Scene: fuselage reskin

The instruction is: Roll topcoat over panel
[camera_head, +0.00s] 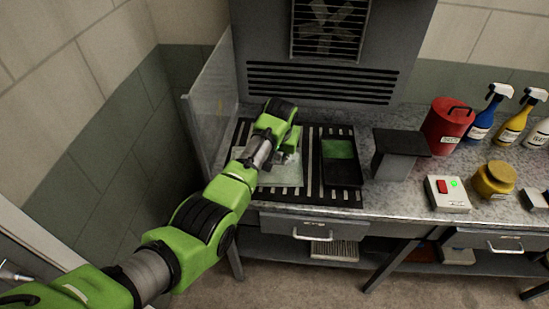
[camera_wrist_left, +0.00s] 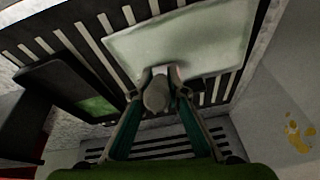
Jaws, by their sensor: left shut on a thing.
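A pale, slightly greenish panel (camera_head: 285,174) lies on the slatted grate, partly hidden by my left arm. It also shows in the left wrist view (camera_wrist_left: 190,42), with no clear green coat on it. My left gripper (camera_head: 292,140) is over the panel's far part. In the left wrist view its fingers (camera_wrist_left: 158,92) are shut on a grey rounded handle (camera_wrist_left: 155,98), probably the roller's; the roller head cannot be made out. A black paint tray (camera_head: 341,178) with green paint (camera_head: 339,149) sits right of the panel. My right gripper is not in view.
A clear screen (camera_head: 212,100) stands left of the grate, and a vent (camera_head: 325,82) behind it. Right of the tray are a dark-topped block (camera_head: 402,143), a red can (camera_head: 447,125), a switch box (camera_head: 447,194), a yellow jar (camera_head: 494,179) and spray bottles (camera_head: 488,112).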

